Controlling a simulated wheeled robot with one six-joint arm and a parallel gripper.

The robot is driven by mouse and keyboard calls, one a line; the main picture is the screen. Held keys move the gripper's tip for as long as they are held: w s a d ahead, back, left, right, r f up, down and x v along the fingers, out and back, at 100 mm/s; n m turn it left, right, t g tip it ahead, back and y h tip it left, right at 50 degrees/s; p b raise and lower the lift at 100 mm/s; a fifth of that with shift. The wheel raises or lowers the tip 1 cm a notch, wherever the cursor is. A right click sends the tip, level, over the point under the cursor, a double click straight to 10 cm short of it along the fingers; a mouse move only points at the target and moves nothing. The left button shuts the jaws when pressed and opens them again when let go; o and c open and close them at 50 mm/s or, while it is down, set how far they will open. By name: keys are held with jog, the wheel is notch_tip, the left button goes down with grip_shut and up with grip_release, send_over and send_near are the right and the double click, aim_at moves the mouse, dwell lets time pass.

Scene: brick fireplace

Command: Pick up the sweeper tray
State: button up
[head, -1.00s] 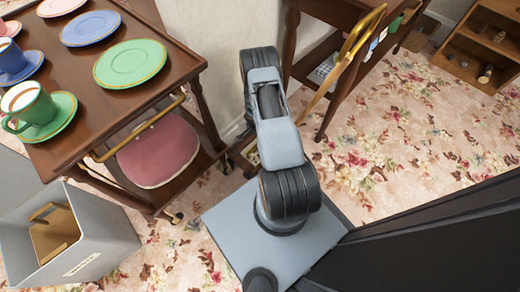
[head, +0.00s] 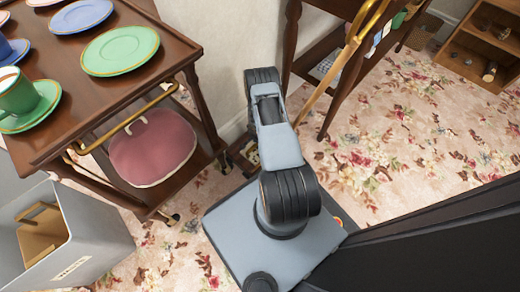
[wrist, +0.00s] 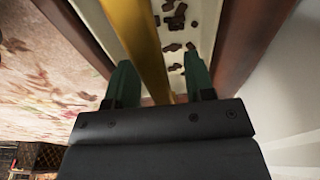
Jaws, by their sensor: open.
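In the wrist view, my gripper (wrist: 158,78) has its two green fingers apart with nothing gripped. A gold bar (wrist: 140,40) runs down the picture and shows in the gap between the fingers. Beyond it is a pale strip-like surface (wrist: 202,18) with several dark brown bits on it, between dark wooden edges. I cannot tell whether this pale piece is the sweeper tray. I cannot make out the sweeper tray for certain in the head view. There my arm hides its own gripper.
A wooden trolley (head: 50,150) with plates and cups stands left, a red cushion-like thing (head: 152,148) beneath. A grey box (head: 95,240) is at lower left. Flowered carpet (head: 420,135) is clear at right.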

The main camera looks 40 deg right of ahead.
jog(key=shift+f, duration=0.25)
grip_shut()
dwell(0.3)
